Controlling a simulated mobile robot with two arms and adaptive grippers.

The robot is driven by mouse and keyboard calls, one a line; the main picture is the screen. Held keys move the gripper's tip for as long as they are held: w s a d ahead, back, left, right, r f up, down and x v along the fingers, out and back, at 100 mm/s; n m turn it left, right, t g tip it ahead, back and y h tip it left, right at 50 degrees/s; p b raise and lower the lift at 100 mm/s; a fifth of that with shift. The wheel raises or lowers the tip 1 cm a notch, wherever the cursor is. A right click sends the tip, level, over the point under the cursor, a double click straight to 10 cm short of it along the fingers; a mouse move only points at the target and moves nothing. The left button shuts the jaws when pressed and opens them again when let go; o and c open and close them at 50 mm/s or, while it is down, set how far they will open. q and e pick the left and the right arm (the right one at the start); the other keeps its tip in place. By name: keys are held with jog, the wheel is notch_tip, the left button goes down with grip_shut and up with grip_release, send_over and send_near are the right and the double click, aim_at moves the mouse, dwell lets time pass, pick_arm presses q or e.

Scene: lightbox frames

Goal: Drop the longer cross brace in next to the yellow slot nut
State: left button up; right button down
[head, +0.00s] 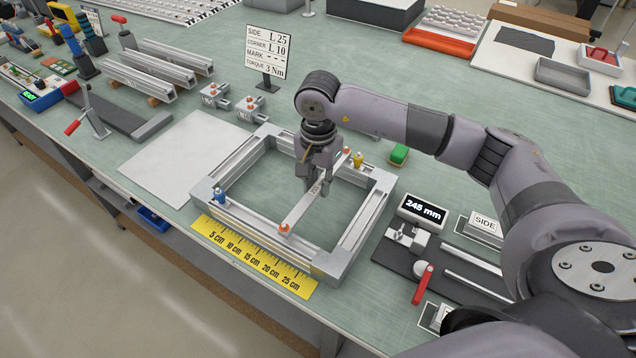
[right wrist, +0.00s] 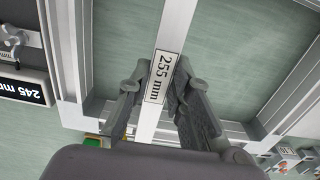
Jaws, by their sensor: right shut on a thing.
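The aluminium frame (head: 338,262) lies on the bench. My right gripper (head: 318,190) is over its opening, shut on the middle of a cross brace (head: 300,212). The right wrist view shows the label "255 mm" on this brace (right wrist: 160,78) between the fingers. The brace spans from the front rail to the back rail, with an orange piece at each end; whether it rests on the rails I cannot tell. The yellow slot nut (head: 358,159) is at the back rail, just right of the brace's far end. A blue slot nut (head: 219,195) is at the front-left corner. My left gripper is out of view.
A yellow ruler (head: 255,257) lies along the frame's front. A display reading 245 mm (head: 423,209) and a dark fixture with bars (head: 478,262) stand at the right. A white sheet (head: 180,160) is at the left. A green block (head: 399,155) sits behind the frame.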

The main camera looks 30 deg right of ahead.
aim_at(318, 186)
jog(key=shift+b, duration=0.3)
dwell(0.5)
jog(key=shift+f+b, duration=1.1)
jog(key=shift+f, duration=0.05)
jog(key=c, duration=1.4)
grip_release()
jog(key=shift+o, duration=0.2)
notch_tip(318, 186, up, 12)
